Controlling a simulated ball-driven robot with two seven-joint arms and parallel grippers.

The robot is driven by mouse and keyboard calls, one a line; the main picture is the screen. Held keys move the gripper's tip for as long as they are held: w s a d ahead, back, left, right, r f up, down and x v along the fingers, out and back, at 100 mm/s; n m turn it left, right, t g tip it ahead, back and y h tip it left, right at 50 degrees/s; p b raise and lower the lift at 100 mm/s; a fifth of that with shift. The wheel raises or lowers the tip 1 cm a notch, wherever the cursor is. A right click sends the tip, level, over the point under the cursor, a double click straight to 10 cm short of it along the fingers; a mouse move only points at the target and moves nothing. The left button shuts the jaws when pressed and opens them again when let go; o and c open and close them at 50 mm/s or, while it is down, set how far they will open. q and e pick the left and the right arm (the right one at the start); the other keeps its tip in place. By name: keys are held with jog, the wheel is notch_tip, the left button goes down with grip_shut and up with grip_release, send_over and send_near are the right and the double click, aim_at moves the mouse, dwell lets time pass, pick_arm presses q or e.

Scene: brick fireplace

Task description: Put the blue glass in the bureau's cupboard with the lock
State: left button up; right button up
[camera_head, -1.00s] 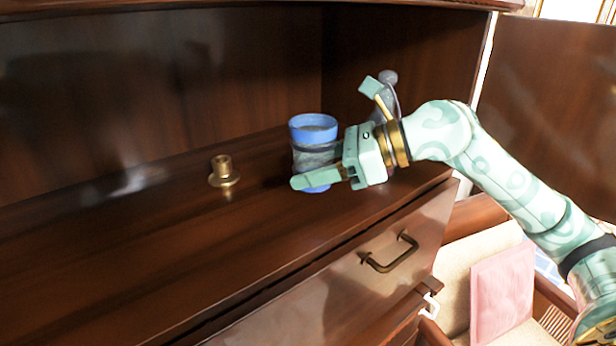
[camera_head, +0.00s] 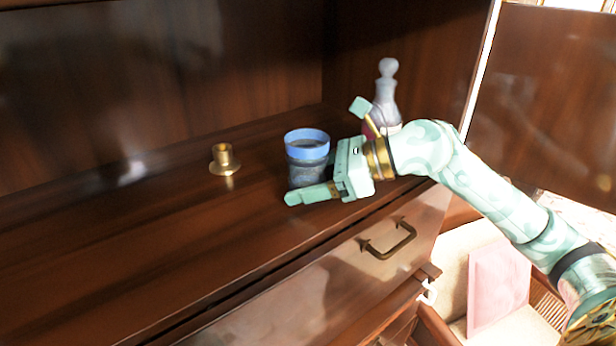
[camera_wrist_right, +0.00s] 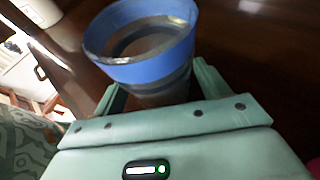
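The blue glass (camera_head: 307,150) has a bright blue rim and a darker, see-through body. It is upright, low over the bureau top (camera_head: 120,240) near its right end; whether its base touches the wood is hidden. My right gripper (camera_head: 312,188) is around its lower body, one finger crossing in front of it in the head view. In the right wrist view the glass (camera_wrist_right: 145,50) sits between the two fingers (camera_wrist_right: 160,92), which seem to close on its sides. The cupboard with the lock cannot be made out. My left gripper is out of view.
A brass candle holder (camera_head: 225,160) stands left of the glass. A stoppered bottle (camera_head: 386,100) stands behind my right wrist. Below is a drawer with a brass handle (camera_head: 388,241). A chair with a pink cushion (camera_head: 498,285) is at lower right. The bureau top's left part is clear.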

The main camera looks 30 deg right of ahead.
jog(key=shift+r, duration=0.2)
jog(key=b+v, duration=0.4)
jog(key=v, duration=0.6)
jog(key=shift+s+d, duration=0.15)
jog(key=shift+d, duration=0.2)
jog(key=shift+s+d+r, duration=0.35)
jog(key=shift+s+d, duration=0.05)
jog(key=shift+d, duration=0.05)
